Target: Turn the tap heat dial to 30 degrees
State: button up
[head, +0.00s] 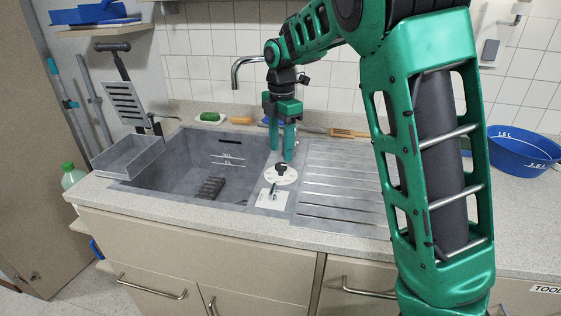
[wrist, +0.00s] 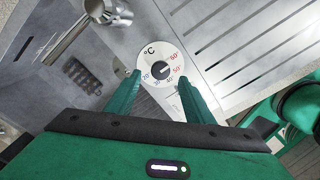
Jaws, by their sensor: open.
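The tap heat dial (head: 281,174) is a round white disc with a dark centre knob, on the sink's rim between basin and drainer. In the wrist view the dial (wrist: 150,52) shows °C and numbers, with red 60 and 50 on the right and blue ones at the lower left. I cannot clearly read where its pointer stands. My gripper (head: 282,154) points down above the dial, fingers apart and empty. In the wrist view my gripper (wrist: 158,80) has one finger on either side of the dial's lower part; contact with the knob is not visible.
The curved tap spout (head: 237,70) stands behind the basin (head: 190,165). A small lever on a white plate (head: 270,198) sits in front of the dial. The ribbed drainer (head: 335,185) lies right. A grey tray (head: 128,157) sits left, and a blue bowl (head: 520,150) far right.

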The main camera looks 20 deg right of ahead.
aim_at(281, 164)
jog(key=shift+f, duration=2.55)
jog(key=c, duration=1)
